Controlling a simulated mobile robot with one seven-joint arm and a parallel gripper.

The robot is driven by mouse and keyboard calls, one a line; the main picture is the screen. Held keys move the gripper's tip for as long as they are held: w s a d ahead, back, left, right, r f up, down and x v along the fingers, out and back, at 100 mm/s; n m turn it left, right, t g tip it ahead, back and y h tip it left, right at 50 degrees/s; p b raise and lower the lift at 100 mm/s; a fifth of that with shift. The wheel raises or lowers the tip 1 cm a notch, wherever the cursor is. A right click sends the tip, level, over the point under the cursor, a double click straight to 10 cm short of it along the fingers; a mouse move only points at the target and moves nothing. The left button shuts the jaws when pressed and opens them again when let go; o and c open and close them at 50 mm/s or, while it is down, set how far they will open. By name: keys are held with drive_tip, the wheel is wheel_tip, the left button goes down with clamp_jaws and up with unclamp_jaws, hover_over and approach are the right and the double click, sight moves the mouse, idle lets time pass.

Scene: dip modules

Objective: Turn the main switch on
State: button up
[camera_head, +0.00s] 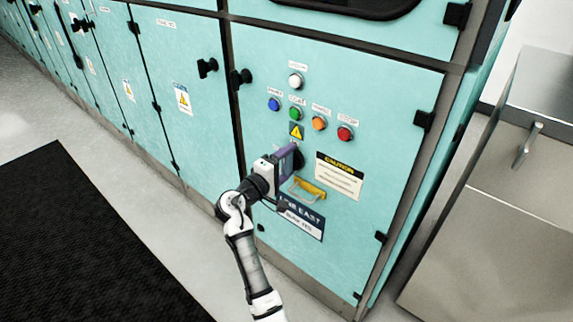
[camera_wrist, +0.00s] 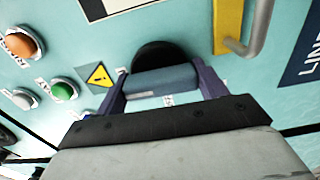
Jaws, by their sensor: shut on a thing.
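The main switch is a dark round knob (camera_wrist: 155,52) with a blue-grey bar handle on the teal cabinet door. In the head view its dark edge (camera_head: 299,160) shows just past my gripper (camera_head: 288,158), which hides most of it. In the wrist view my gripper (camera_wrist: 160,77) has one purple finger on each end of the bar handle and is shut on it. The handle lies across the picture in the wrist view. I cannot read any on or off mark at the switch.
Coloured push buttons (camera_head: 296,113) and a yellow warning triangle (camera_head: 296,132) sit above the switch. A yellow bar handle (camera_head: 309,188) is close below right of it. A caution label (camera_head: 339,176) is to the right. A steel cabinet (camera_head: 490,200) stands at far right.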

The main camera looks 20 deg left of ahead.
drive_tip(key=o, duration=1)
drive_tip(key=v, duration=1.3)
drive_tip(key=shift+s+b, duration=0.35)
drive_tip(key=shift+a+r, duration=0.1)
